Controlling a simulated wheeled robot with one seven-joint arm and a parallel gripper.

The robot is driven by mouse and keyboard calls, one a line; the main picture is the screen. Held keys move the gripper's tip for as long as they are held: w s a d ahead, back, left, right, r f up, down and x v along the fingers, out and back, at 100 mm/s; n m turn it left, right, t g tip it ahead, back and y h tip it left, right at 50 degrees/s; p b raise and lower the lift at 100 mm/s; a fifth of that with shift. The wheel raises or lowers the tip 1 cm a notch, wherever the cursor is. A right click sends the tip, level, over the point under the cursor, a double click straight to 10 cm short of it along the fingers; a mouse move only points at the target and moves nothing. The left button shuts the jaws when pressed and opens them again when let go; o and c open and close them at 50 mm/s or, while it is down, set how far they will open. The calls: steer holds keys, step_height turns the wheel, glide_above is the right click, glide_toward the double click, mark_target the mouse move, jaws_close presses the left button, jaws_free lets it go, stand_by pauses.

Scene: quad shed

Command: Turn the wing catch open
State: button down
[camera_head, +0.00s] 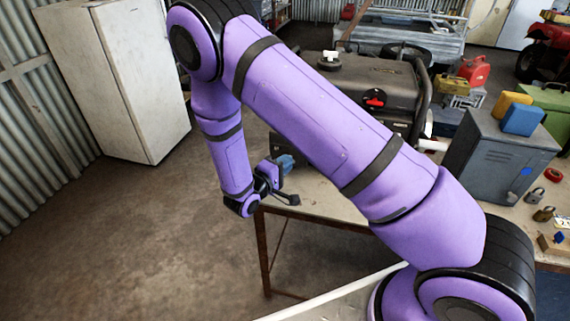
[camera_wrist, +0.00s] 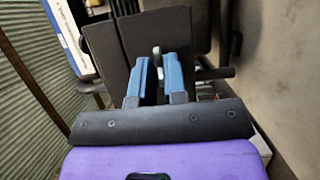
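My gripper (camera_head: 285,166) is beside the left end of a dark generator (camera_head: 372,88), low near the corner of the table. In the wrist view my two blue fingers (camera_wrist: 158,68) point at a black panel split by a seam. A small silver-grey piece (camera_wrist: 157,52), which looks like the wing catch, sits on the panel between the fingertips. The fingers stand apart, with a dark gap between them. I cannot tell whether either finger touches the piece. In the head view the catch is hidden.
The generator stands on a table (camera_head: 320,200) with a metal frame. A grey metal box (camera_head: 497,160) with yellow and blue blocks on top is to its right, with padlocks (camera_head: 543,213) nearby. A white fridge (camera_head: 120,80) stands at left. The floor (camera_head: 140,230) there is clear.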

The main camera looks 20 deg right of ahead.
stand_by(0.3)
steer(key=shift+s+d+f+n+t+y, duration=0.1)
steer(key=shift+n+t+y, duration=0.25)
steer(key=shift+n+t, duration=2.25)
steer(key=shift+s+d+f+n+t+y, duration=0.15)
steer(key=shift+n+t+y, duration=0.15)
steer(key=shift+n, duration=4.5)
steer(key=shift+w+f+n+t+y, duration=0.1)
steer(key=shift+n+t+y, duration=0.25)
steer(key=shift+n+t, duration=2.2)
steer(key=n+g, duration=0.2)
steer(key=n, duration=0.1)
steer(key=c, duration=1.3)
jaws_free()
steer(key=v, duration=1.1)
